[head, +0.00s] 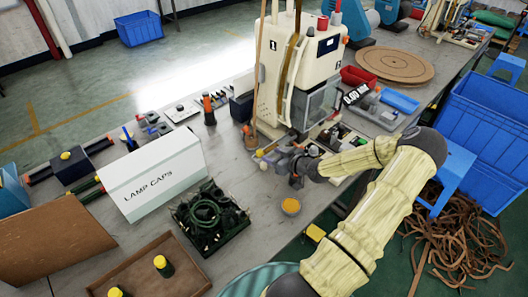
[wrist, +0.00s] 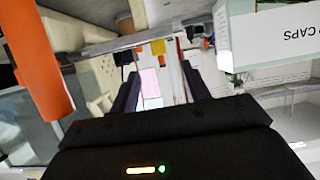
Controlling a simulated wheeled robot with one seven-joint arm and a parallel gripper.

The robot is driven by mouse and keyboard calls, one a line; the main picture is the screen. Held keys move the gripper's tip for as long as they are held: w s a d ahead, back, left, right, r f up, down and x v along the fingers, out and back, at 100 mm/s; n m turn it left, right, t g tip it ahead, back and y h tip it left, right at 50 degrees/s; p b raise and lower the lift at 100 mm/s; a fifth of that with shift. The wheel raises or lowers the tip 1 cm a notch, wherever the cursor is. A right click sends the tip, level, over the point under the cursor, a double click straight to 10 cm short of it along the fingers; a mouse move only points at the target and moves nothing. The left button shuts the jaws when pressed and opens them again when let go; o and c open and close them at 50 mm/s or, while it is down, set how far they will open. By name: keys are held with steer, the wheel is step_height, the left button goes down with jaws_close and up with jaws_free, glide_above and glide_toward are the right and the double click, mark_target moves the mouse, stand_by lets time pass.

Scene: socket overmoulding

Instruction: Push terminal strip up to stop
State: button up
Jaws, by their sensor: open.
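My gripper (head: 296,178) is at the front of the cream machine (head: 284,75), low over the bench. Its fingers are small and partly hidden by my wrist in the head view. In the wrist view my gripper (wrist: 158,68) shows two dark fingers spread apart, with a gap between them. A pale pinkish block (wrist: 150,83) and a yellow piece (wrist: 158,47) show in that gap; I cannot tell whether a finger touches either. I cannot make out the terminal strip or its stop for certain among the small grey parts (head: 281,157) beside the gripper.
A white LAMP CAPS box (head: 155,176) and a dark green tray of wires (head: 180,214) stand left of my gripper. An orange cylinder (wrist: 40,65) is close at the left of the wrist view.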

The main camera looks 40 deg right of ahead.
mark_target(260, 151)
steer(key=x, duration=0.6)
steer(key=shift+p, duration=0.4)
steer(key=shift+s, duration=0.1)
steer(key=shift+c, duration=0.5)
jaws_close()
